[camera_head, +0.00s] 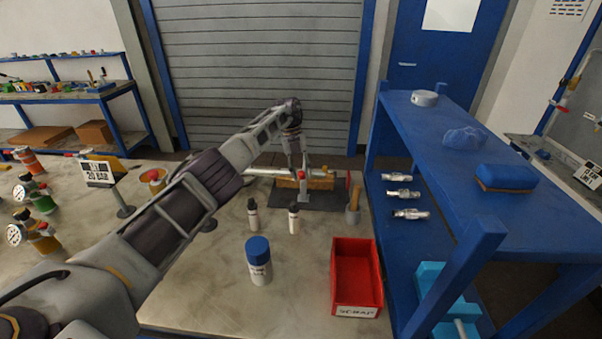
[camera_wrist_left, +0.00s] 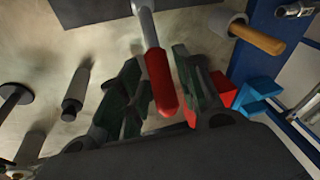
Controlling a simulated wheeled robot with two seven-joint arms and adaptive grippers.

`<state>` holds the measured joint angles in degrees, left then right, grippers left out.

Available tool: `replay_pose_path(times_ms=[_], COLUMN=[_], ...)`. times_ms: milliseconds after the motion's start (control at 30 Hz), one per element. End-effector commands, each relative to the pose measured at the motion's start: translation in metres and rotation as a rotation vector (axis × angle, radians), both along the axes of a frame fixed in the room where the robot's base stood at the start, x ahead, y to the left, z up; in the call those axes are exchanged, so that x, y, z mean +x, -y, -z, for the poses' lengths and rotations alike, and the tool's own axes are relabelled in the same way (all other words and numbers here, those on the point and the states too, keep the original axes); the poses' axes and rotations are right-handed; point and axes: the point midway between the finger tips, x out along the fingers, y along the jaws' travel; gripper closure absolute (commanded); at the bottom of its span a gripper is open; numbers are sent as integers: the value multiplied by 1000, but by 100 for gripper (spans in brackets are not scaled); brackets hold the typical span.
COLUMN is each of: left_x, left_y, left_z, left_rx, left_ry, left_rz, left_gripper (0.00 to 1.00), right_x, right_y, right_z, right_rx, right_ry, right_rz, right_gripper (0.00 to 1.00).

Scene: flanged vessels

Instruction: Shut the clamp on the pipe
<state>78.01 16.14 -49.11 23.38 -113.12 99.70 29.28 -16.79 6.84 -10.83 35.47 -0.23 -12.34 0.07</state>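The pipe (camera_head: 262,172) lies level on a wooden block (camera_head: 318,183) over a dark mat at the back of the bench. The clamp (camera_head: 304,186) stands at the pipe; its jaw is too small to read. My left gripper (camera_head: 294,158) reaches down over it from above. In the left wrist view, a red lever grip (camera_wrist_left: 160,85) on a metal rod (camera_wrist_left: 148,25) lies between the fingers of the left gripper (camera_wrist_left: 156,60). The fingers stand apart on both sides of the grip and look open. My right gripper is out of view.
Two small bottles (camera_head: 252,215) and a blue-capped jar (camera_head: 259,262) stand in front. A red scrap bin (camera_head: 357,280) and a wooden-handled mallet (camera_head: 353,200) are to the right. A blue shelf (camera_head: 470,150) bounds the right side. Gauges (camera_head: 40,236) stand at left.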

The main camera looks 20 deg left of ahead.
Motion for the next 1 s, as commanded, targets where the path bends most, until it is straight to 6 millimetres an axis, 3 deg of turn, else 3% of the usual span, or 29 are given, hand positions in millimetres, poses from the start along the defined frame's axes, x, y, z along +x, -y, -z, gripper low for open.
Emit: replay_pose_path(times_ms=[233,333,567,1000], left_x=[-1,-1,-1,0], left_y=[1,1,1,1], left_z=[1,1,-7,-63], left_rx=[0,-1,-1,0], left_ry=[-3,-4,-3,-1], left_rz=[1,1,2,1], left_gripper=[56,56,56,56], right_x=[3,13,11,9], right_y=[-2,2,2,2], right_z=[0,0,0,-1], right_rx=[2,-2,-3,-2], right_ry=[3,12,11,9], right_rz=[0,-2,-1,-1], right_gripper=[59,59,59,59])
